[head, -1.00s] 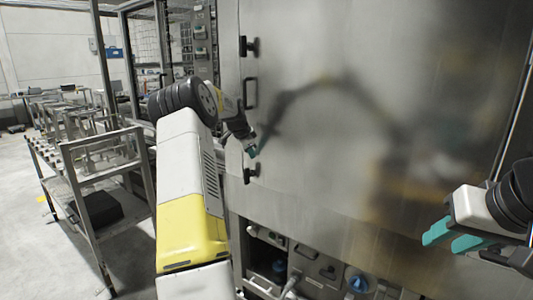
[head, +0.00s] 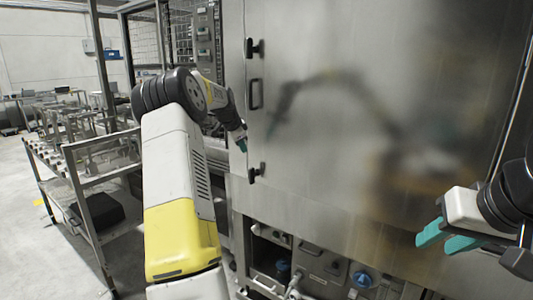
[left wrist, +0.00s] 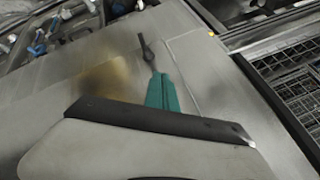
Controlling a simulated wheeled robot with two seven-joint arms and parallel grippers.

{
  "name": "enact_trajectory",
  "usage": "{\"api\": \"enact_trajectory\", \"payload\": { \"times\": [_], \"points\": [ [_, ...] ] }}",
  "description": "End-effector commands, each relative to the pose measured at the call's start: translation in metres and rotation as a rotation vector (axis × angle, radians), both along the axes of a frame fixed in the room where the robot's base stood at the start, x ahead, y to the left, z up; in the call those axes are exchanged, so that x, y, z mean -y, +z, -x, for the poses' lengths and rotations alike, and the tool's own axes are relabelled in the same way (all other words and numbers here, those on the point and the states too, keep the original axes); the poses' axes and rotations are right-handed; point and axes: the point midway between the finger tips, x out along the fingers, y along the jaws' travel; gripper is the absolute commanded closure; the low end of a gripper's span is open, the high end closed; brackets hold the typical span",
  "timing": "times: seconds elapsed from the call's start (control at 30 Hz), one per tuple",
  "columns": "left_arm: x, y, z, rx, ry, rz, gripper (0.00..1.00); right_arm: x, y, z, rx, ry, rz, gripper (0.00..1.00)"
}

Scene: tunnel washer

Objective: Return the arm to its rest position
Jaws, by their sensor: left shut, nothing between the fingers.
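My left arm reaches up from the bottom of the head view and bends over toward the washer. My left gripper (head: 243,144) has teal fingers that are shut and empty. It is beside the left edge of the large steel door (head: 400,110), just up and left of the lower black latch (head: 256,173). In the left wrist view its teal fingers (left wrist: 161,92) lie together, with a dark handle-like part beyond the tips. My right gripper (head: 447,236) is at the right, in front of the door's lower part. Its two teal fingers are apart with nothing between them.
A black handle (head: 256,94) and an upper latch (head: 255,48) sit on the door's left edge. An open compartment with blue knobs (head: 361,280) lies below. A metal rack table (head: 85,160) stands at the left. Floor is clear at the far left.

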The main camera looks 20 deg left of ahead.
Motion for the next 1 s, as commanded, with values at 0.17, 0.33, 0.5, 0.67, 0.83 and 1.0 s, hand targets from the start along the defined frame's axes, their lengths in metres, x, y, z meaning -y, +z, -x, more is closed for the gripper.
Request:
{"api": "enact_trajectory", "payload": {
  "times": [0.17,0.33,0.5,0.67,0.83,1.0],
  "points": [
    [-0.015,0.024,0.010,0.003,0.002,-0.001,1.00,0.000,0.000,0.000,0.000,0.000,0.000,0.64],
    [-0.022,0.036,0.016,0.001,0.000,-0.001,1.00,0.000,0.000,0.000,0.000,0.000,0.000,0.64],
    [-0.021,0.041,0.018,0.000,0.000,0.000,1.00,0.000,0.000,0.000,0.000,0.000,0.000,0.64],
    [0.021,0.064,0.033,-0.009,0.013,0.016,1.00,0.000,0.000,0.000,0.000,0.000,0.000,0.64],
    [0.107,0.102,0.092,-0.035,0.083,0.069,1.00,0.000,0.000,0.000,0.000,0.000,0.000,0.64],
    [0.178,0.121,0.176,-0.052,0.195,0.156,1.00,0.000,0.000,0.000,0.000,0.000,0.000,0.64]
  ]
}}
